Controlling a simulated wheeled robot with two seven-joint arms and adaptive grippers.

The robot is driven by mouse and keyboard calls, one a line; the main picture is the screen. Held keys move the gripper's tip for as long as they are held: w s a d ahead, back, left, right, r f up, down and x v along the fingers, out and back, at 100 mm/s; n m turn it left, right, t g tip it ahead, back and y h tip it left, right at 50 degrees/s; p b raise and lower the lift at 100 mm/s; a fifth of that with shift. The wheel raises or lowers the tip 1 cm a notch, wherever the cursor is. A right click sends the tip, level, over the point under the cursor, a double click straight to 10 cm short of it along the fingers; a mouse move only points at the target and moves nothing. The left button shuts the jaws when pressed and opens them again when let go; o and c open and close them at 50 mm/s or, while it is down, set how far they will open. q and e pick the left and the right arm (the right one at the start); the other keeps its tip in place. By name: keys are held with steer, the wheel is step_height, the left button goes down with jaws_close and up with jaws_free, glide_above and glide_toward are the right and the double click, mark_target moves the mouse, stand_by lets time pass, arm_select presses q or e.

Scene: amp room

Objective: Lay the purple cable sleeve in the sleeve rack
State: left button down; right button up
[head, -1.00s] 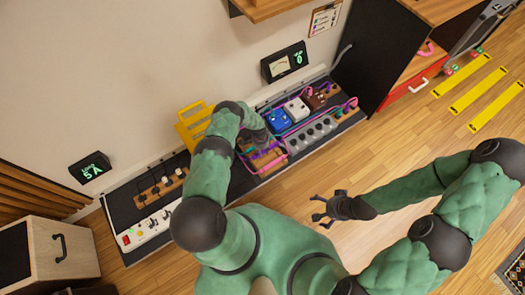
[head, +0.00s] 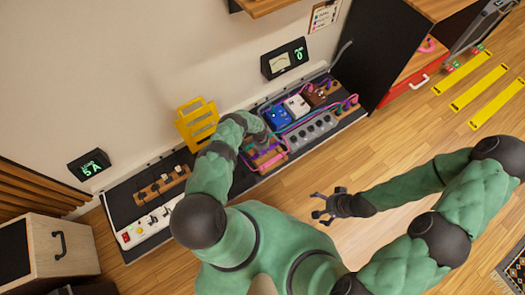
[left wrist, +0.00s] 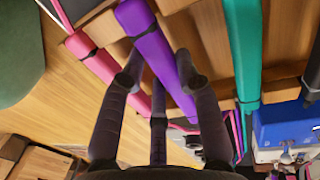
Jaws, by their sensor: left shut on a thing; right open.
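The purple cable sleeve (left wrist: 148,38) is between the fingers of my left gripper (left wrist: 160,72), which is shut on it. In the left wrist view it lies over the wooden sleeve rack (left wrist: 215,35), between a pink sleeve (left wrist: 92,57) and a teal sleeve (left wrist: 246,50). I cannot tell whether it rests in a slot or is just above it. In the head view my left gripper (head: 262,138) is over the rack (head: 270,160) and partly hides it. My right gripper (head: 326,207) is open and empty over the floor.
A black sleeve (left wrist: 311,75) is at the right of the left wrist view. Blue (head: 278,118), white (head: 297,107) and brown (head: 314,96) pedals with cables stand beyond the rack. A yellow stand (head: 197,122) is behind my left forearm. A power strip (head: 148,226) lies further left.

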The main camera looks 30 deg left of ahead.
arm_select(q)
steer(key=shift+f, duration=0.1)
steer(key=c, duration=0.8)
jaws_free()
step_height(320, 180, up, 12)
steer(key=a, duration=0.1)
steer(key=shift+w+a, duration=0.25)
steer(key=shift+w, duration=0.2)
stand_by(0.4)
